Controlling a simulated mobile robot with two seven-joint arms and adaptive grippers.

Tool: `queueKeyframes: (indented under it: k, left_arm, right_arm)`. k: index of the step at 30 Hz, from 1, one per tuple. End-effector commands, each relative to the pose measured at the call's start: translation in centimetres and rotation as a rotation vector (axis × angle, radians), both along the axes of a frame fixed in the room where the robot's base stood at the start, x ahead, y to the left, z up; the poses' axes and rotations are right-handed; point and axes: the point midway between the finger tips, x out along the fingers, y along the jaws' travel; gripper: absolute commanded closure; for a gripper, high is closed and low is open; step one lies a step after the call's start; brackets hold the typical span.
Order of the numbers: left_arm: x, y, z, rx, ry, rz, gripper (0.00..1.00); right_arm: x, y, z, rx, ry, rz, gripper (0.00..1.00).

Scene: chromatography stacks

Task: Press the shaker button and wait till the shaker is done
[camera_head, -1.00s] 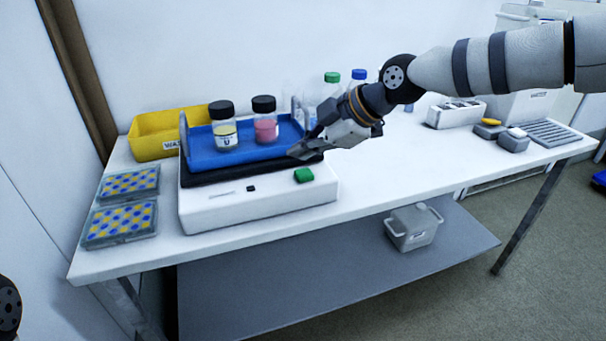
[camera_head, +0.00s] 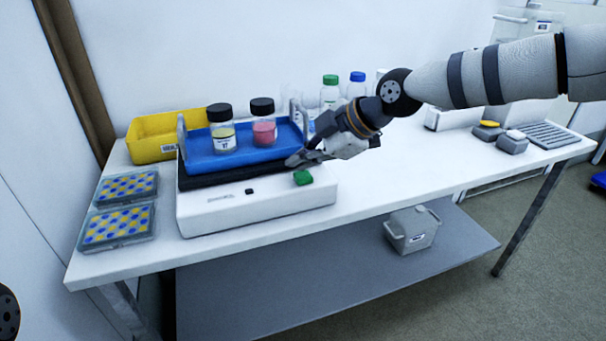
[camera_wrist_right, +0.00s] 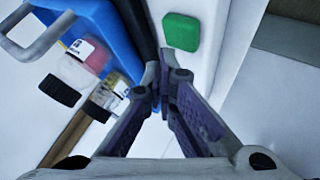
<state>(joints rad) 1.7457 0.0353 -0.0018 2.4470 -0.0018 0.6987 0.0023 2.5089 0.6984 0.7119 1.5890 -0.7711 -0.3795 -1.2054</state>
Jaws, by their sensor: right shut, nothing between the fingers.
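The shaker (camera_head: 262,207) is a white box with a blue tray (camera_head: 196,152) on top. Its green button (camera_head: 303,177) is at the front right of the upper face. Two black-capped bottles, one with yellow content (camera_head: 222,136) and one with pink (camera_head: 264,130), stand in the tray. My right gripper (camera_head: 292,161) is shut and empty, just behind and above the button. In the right wrist view, the green button (camera_wrist_right: 182,31) lies past the closed fingertips (camera_wrist_right: 160,68), a little to the right, with a gap visible. In the head view, only a dark joint at the lower left edge shows; no left gripper is visible.
A yellow bin (camera_head: 150,150) stands behind the shaker's left. Two well plates (camera_head: 116,222) lie at the left. Green- and blue-capped bottles (camera_head: 330,92) stand behind my right wrist. The table right of the shaker (camera_head: 400,165) is clear. A grey container (camera_head: 412,230) sits on the lower shelf.

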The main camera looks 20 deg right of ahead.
Motion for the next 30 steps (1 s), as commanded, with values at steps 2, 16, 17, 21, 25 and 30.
queueKeyframes:
  k: [2,16,17,21,25,30]
  left_arm:
    - [0.0,0.0,0.0,0.0,0.0,0.0,0.77]
    - [0.0,0.0,0.0,0.0,0.0,0.0,0.77]
    - [0.0,0.0,0.0,0.0,0.0,0.0,0.77]
    - [-0.02,0.0,-0.03,0.0,0.001,0.0,0.77]
    - [-0.07,0.0,-0.08,0.0,0.002,0.0,0.77]
    - [-0.07,0.0,-0.07,0.0,0.002,0.0,0.77]
  right_arm:
    - [0.0,0.0,0.0,0.0,0.0,0.0,1.0]
    - [0.0,0.0,0.0,0.0,0.0,0.0,1.0]
    - [0.0,0.0,0.0,0.0,0.0,0.0,1.0]
    - [-0.01,0.0,-0.28,0.0,0.001,0.0,1.0]
    - [-0.01,-0.01,-0.82,0.0,0.001,0.0,1.0]
    - [0.0,-0.01,-0.88,0.0,0.0,0.0,1.0]
